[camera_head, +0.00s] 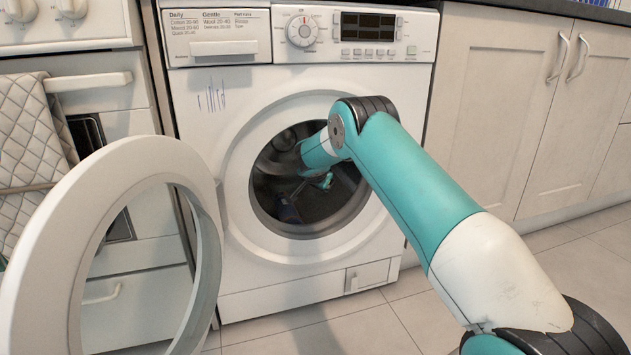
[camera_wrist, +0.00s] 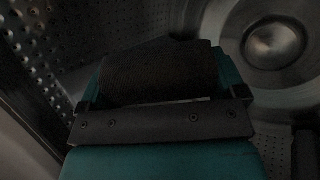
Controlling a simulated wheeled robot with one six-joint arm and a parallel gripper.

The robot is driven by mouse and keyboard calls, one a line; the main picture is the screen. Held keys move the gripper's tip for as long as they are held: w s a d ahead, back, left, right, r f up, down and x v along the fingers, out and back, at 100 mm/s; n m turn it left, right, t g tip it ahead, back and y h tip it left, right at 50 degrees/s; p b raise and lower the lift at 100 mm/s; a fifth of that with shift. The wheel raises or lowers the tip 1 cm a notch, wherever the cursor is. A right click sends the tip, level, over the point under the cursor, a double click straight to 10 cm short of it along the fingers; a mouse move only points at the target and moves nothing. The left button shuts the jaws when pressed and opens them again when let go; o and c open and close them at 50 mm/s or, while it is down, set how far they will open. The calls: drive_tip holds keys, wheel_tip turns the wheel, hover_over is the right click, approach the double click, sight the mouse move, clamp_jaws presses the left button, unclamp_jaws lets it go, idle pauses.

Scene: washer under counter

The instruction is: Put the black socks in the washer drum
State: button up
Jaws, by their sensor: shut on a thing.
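The washer (camera_head: 390,105) stands under the counter with its round door (camera_head: 110,235) swung wide open to the left. My arm reaches through the opening into the dark drum (camera_head: 345,205). Part of my gripper (camera_head: 325,181) shows faintly inside. In the wrist view, my gripper (camera_wrist: 158,68) is shut on the black socks (camera_wrist: 160,80), a dark ribbed bundle between the teal fingers. The drum's perforated wall (camera_wrist: 90,40) and shiny back hub (camera_wrist: 273,43) surround it. I cannot tell whether the socks touch the drum.
The door ring stands at the left front of the opening. An oven or drawer unit (camera_head: 95,80) with a hanging quilted cloth (camera_head: 25,140) is on the left. Closed cream cupboards (camera_head: 500,110) are on the right. The tiled floor (camera_head: 360,325) in front looks clear.

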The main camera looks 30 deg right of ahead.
drive_tip(key=o, duration=0.7)
drive_tip(key=p+v, duration=0.8)
drive_tip(key=v, duration=0.9)
drive_tip(key=s+a+r+n+g+y, duration=0.2)
drive_tip(key=s+a+n, duration=0.3)
drive_tip(key=s, duration=0.5)
drive_tip(key=s+a+r+n+g+y, duration=0.2)
drive_tip(key=s+a+r+n, duration=0.15)
drive_tip(key=s, duration=0.65)
drive_tip(key=s+a+r+n+g+y, duration=0.25)
drive_tip(key=s+a+n, duration=0.25)
drive_tip(key=s, duration=0.6)
drive_tip(key=s+a+r+n+g+y+p, duration=0.1)
drive_tip(key=s+a+r+n+y+p, duration=0.1)
drive_tip(key=s+a+r+n+p, duration=0.6)
drive_tip(key=s+a+r+m+g+y+p, duration=0.1)
drive_tip(key=s+a+r+y+p, duration=0.1)
drive_tip(key=a+r+p, duration=0.65)
wheel_tip(320, 180, up, 38)
drive_tip(key=d+p, duration=0.2)
drive_tip(key=p, duration=3)
drive_tip(key=shift+w, duration=0.35)
